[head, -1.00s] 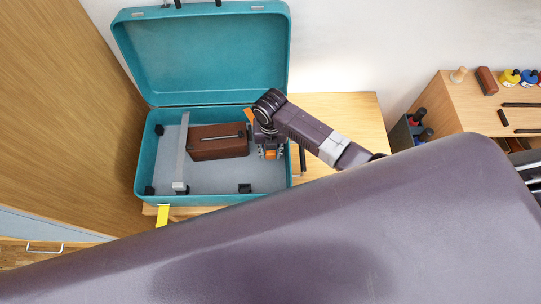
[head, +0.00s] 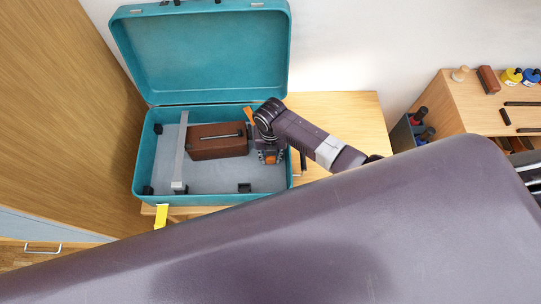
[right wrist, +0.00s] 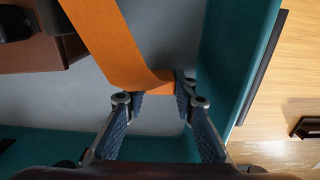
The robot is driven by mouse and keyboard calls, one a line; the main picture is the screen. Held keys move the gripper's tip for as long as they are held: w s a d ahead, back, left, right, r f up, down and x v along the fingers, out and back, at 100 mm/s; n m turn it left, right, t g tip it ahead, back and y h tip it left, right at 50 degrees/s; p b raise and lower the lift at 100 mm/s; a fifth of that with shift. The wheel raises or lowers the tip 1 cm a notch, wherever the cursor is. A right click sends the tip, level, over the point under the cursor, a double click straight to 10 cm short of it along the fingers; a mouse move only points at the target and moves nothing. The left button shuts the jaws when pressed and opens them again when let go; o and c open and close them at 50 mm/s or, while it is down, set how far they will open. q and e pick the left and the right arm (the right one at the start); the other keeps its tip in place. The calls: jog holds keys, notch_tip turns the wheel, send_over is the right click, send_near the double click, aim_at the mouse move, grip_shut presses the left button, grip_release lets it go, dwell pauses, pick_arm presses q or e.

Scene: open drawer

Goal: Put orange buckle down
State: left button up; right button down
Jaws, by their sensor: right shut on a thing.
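The open teal suitcase (head: 143,165) stands on a wooden table, its lid leaning back. My right gripper (head: 270,157) is inside the case near its right wall, pointing down. It is shut on the orange buckle (head: 271,160), a wide band. In the right wrist view, the orange buckle (right wrist: 118,45) runs down from the top and bends between the fingertips of the right gripper (right wrist: 160,103). Its lower end is close to the grey case floor and the teal wall; I cannot tell whether it touches. My left gripper is not in view.
A brown box (head: 215,149) lies in the case left of the gripper, with a grey bar (head: 181,150) farther left. Bare grey floor shows in front of the box. A yellow strap (head: 161,215) hangs at the front. A wooden cabinet (head: 470,100) is at right.

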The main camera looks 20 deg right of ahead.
jog(key=c, duration=1.6)
grip_release()
jog(key=shift+r, duration=0.25)
notch_tip(320, 180, up, 13)
jog(key=p, duration=0.2)
jog(key=shift+s+f, duration=0.1)
jog(key=shift+f, duration=0.1)
